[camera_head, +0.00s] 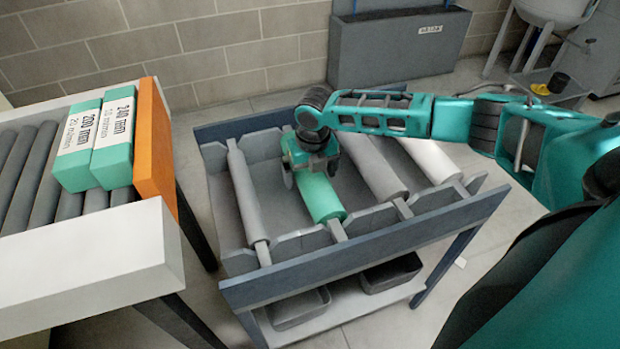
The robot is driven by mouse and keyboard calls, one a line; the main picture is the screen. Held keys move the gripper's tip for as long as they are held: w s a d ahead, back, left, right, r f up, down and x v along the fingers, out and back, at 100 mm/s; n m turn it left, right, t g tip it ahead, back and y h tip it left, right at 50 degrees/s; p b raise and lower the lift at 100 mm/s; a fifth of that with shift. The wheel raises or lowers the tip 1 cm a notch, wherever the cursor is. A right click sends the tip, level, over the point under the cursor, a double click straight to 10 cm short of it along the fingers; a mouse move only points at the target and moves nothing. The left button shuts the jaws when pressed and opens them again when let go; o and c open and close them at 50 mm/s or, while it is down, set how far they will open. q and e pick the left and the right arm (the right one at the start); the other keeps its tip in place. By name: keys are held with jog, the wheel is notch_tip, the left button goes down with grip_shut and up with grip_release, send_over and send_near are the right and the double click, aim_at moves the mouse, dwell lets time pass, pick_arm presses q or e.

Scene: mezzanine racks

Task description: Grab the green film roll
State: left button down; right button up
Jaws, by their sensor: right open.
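The green film roll (321,199) lies in a slatted grey rack (364,250) in the middle of the view, between a grey roll on its left and another on its right. My right gripper (312,182) comes in from the right and is above the roll's far part, fingers pointing down. Its fingers are open, one visible at the roll's left side. The gripper hides the roll's far end, and I cannot tell whether the fingers touch it. My left gripper is not in view.
Grey rolls (246,192) and (375,168) and a white roll (430,158) share the rack. Grey bins (392,273) sit on its lower shelf. A roller conveyor (130,250) with green-and-white boxes (112,140) and an orange end stop (157,148) stands left.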

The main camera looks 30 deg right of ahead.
jog(key=shift+f, duration=0.45)
jog(key=c, duration=1.8)
jog(key=shift+w+r, duration=0.15)
jog(key=shift+w, duration=0.05)
grip_shut()
jog(key=shift+r, duration=0.15)
